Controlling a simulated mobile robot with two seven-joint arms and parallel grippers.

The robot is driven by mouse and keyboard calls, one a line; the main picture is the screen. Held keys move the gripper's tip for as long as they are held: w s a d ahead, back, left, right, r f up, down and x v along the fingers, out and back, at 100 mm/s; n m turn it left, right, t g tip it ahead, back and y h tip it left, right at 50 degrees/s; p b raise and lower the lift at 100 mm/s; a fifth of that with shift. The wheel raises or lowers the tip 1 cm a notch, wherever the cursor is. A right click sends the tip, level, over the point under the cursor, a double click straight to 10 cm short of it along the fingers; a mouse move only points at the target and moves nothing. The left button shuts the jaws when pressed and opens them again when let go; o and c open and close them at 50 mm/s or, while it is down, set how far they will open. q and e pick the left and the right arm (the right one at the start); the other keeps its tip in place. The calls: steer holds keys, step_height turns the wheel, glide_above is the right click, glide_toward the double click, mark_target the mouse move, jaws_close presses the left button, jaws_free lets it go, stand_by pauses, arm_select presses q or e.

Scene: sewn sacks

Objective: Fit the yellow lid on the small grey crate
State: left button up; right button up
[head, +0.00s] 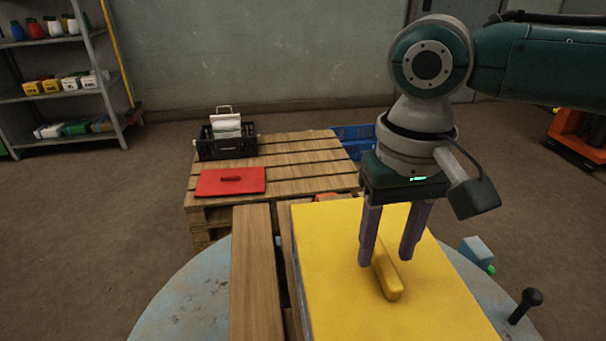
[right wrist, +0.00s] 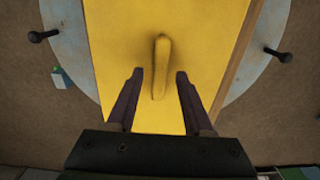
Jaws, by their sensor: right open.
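The yellow lid (head: 330,270) is a large flat panel in the front middle of the head view, with a raised yellow bar handle (head: 388,278). The lid fills the middle of the right wrist view (right wrist: 110,30), its handle (right wrist: 161,50) upright there. My right gripper (head: 387,258) points down over the lid, open and empty. Its fingertips (right wrist: 160,72) stand on either side of the near part of the handle, apart from it in the wrist view. I cannot make out the small grey crate; a thin grey edge shows along the lid's left side. My left gripper is out of view.
A wooden pallet (head: 290,160) behind bears a red lid (head: 231,181) and a black crate (head: 228,147) with a pale sack. Wooden planks (head: 254,270) and a round blue-grey top (head: 180,305) lie around the yellow lid. A black knob (head: 530,298) stands at right.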

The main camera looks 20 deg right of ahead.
mark_target(383, 258)
step_height(383, 258, up, 11)
steer(key=p, duration=0.2)
steer(key=s+a+f+n+y, duration=0.1)
steer(key=s+a+f, duration=0.1)
steer(key=a, duration=0.1)
steer(key=s+a+f+n+t+y, duration=0.1)
steer(key=s+a+f+n, duration=0.1)
steer(key=s+a, duration=0.1)
steer(key=s+a+f+n+t+y, duration=0.1)
steer(key=s+a+f+n, duration=0.1)
steer(key=s+a, duration=0.1)
steer(key=shift+s+a+f, duration=0.1)
steer(key=shift+a+f, duration=0.1)
steer(key=shift+a, duration=0.25)
steer(key=shift+s+a+f, duration=0.1)
steer(key=shift+a+f, duration=0.05)
steer(key=shift+a, duration=0.3)
steer(key=s+d+f+t+h, duration=0.1)
steer(key=s+d+h, duration=0.1)
steer(key=s+d, duration=0.5)
steer(key=shift+s+d+t+h, duration=0.3)
steer(key=shift+d+h, duration=0.05)
steer(key=shift+h, duration=0.05)
